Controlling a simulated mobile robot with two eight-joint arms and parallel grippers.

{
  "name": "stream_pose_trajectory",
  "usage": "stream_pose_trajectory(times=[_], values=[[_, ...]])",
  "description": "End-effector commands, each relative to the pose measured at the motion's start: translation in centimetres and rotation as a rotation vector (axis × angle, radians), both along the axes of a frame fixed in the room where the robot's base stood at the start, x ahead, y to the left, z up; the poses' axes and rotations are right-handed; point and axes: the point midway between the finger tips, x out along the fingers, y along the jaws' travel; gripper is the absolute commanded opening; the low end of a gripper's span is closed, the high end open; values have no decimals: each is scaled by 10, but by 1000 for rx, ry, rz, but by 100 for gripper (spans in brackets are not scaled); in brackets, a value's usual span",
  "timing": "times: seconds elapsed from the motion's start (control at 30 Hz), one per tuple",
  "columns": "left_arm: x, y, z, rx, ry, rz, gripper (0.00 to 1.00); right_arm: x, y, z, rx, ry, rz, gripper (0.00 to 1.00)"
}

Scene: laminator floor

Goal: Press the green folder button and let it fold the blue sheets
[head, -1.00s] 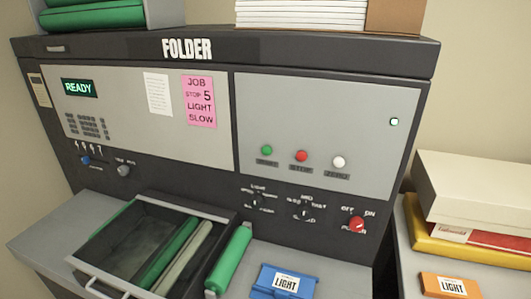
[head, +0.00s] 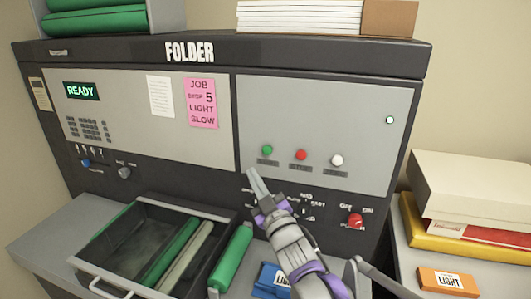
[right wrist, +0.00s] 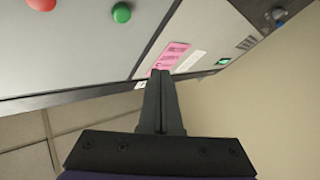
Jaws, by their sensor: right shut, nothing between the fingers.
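The folder (head: 300,110) is a large grey and black machine whose display (head: 81,91) reads READY. Its green button (head: 267,150) sits on the right panel, left of a red button (head: 301,155) and a white button (head: 337,160). The green button also shows at the top of the right wrist view (right wrist: 121,13). My right gripper (head: 253,172) is shut and empty, its fingertips pointing up just below and left of the green button, apparently apart from it. My left gripper is not in view. I cannot make out blue sheets.
A tray (head: 80,262) with green and grey rollers stands in front of the folder, a green roller (head: 231,258) beside it. A blue block labelled LIGHT (head: 268,280) is partly behind my arm. A red power knob (head: 355,219), an orange block (head: 447,281) and boxes (head: 470,190) are at right.

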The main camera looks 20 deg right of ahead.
Motion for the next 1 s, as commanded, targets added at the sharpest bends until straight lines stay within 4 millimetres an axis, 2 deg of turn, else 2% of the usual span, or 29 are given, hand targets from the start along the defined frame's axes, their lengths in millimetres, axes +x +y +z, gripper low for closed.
stream_pose_trajectory(times=[0.27,0.43,0.8,1.0], values=[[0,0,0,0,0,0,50,0,0,0,0,1,0,0],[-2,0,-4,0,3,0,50,7,-5,-1,0,2,-2,0],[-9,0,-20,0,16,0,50,48,-33,-2,-1,4,-3,0],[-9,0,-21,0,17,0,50,66,-45,-1,1,2,-1,0]])
